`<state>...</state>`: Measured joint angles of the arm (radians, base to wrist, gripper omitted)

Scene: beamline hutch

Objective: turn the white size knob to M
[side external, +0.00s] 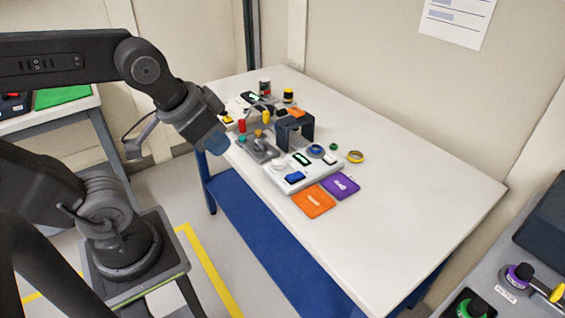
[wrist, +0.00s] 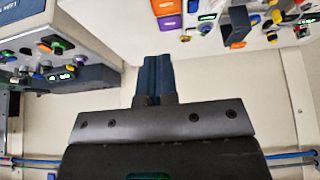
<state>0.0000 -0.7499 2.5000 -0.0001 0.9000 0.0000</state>
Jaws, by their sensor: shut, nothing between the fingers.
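My gripper (side external: 215,141) is shut and empty, with its blue fingers raised at the left side of the white table. The fingers (wrist: 152,78) also show pressed together in the wrist view. A light control panel (side external: 292,182) lies on the table to the right of my gripper, apart from it. It carries a small green display (side external: 302,158), a blue block (side external: 295,177) and a small whitish round part, perhaps the white size knob (side external: 281,164). Its setting and any letter M are too small to read.
An orange card (side external: 313,202) and a purple card (side external: 342,185) lie in front of the panel. A dark arch-shaped stand (side external: 294,130) and several coloured knobs stand behind it. The right part of the white table (side external: 410,190) is clear. Another control panel (side external: 505,285) is at lower right.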

